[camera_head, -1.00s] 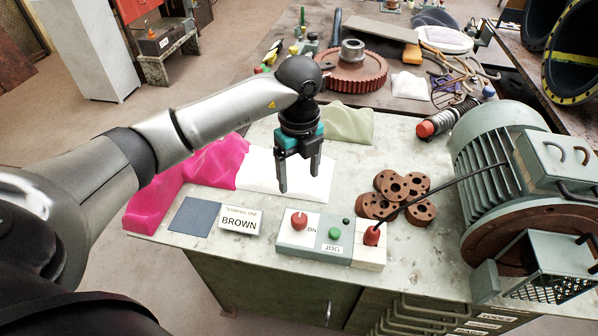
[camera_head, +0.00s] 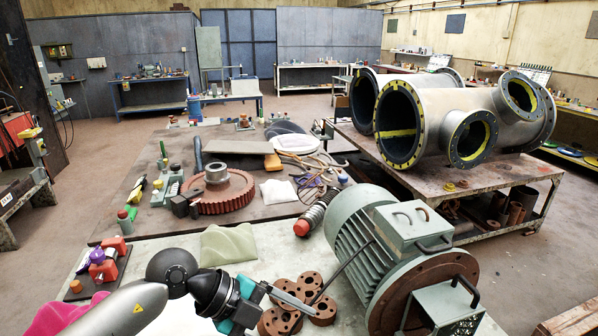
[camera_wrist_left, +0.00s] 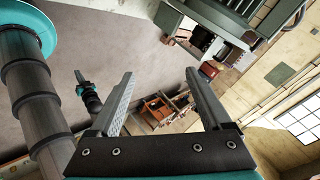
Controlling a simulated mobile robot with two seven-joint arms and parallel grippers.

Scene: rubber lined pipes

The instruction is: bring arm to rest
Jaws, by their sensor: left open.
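My left gripper (camera_head: 294,297) is low in the head view, with a teal and black body and its fingers pointing right. It appears just above or in front of the brown flanged rings (camera_head: 290,312) on the light bench; the gap cannot be judged. In the left wrist view my left gripper (camera_wrist_left: 158,75) has its two fingers wide apart with nothing between them. A small dark and teal arm end (camera_wrist_left: 84,86), seemingly my right gripper, shows at the left of that view, too small to read.
A grey-green motor (camera_head: 385,235) stands right of my left gripper. A red gear (camera_head: 218,192) and tools lie on the table behind. Large lined pipes (camera_head: 450,115) rest on a table at the back right. A pale green cloth (camera_head: 228,243) lies behind my wrist.

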